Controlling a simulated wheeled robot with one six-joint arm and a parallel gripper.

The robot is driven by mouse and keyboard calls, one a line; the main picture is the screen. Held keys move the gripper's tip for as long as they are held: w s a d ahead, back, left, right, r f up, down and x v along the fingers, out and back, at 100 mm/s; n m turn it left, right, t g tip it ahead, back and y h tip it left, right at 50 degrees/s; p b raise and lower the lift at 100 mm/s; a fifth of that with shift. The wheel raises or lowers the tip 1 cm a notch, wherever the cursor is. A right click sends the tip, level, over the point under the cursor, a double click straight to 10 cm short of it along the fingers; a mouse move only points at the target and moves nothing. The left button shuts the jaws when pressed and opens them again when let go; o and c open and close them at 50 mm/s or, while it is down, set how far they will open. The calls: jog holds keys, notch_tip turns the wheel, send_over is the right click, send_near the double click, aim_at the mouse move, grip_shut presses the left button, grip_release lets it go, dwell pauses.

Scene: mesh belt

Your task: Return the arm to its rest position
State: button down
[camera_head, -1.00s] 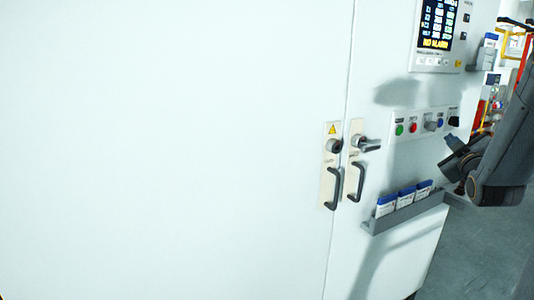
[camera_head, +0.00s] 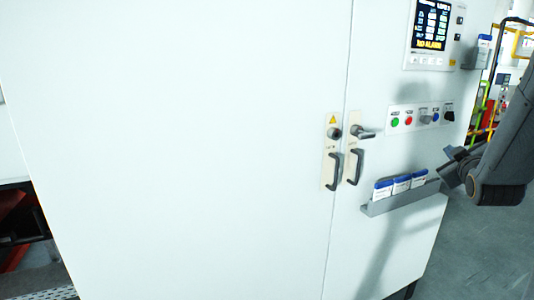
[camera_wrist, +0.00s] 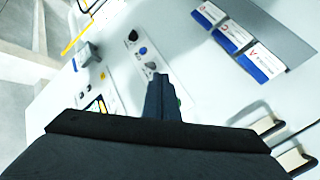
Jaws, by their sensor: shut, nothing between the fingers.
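My gripper (camera_head: 452,166) is at the right of the head view, at the end of my dark grey arm, in front of the right part of a white cabinet (camera_head: 190,130). In the wrist view my gripper (camera_wrist: 160,80) is seen from behind, with its dark fingers together and nothing visible between them. It points toward the cabinet front, near the button panel (camera_head: 420,116), which also shows in the wrist view (camera_wrist: 148,58). I cannot tell the exact gap to the cabinet. The gripper appears apart from everything.
A grey rack (camera_head: 402,198) with blue-and-white packets (camera_head: 401,185) juts out below the buttons. Two door handles (camera_head: 332,170) stick out to its left. A display (camera_head: 430,35) is above. Open grey floor (camera_head: 470,250) lies at the right.

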jog(key=s+a+f+m+g+y, duration=0.1)
jog(key=s+a+f+g+y, duration=0.2)
jog(key=a+f, duration=0.55)
jog(key=s+a+f+m+g+y, duration=0.2)
jog(key=s+a+f+g, duration=0.3)
jog(key=a, duration=0.7)
jog(key=s+a+f+g+y, duration=0.1)
jog(key=s+a+f+g, duration=0.2)
jog(key=s+a, duration=0.4)
jog(key=s+a+f+m+g, duration=0.1)
jog(key=s+a+f+g, duration=0.2)
jog(key=s+a, duration=0.4)
jog(key=shift+s+f+y, duration=0.4)
jog(key=shift+s+f, duration=0.15)
jog(key=shift+f, duration=0.25)
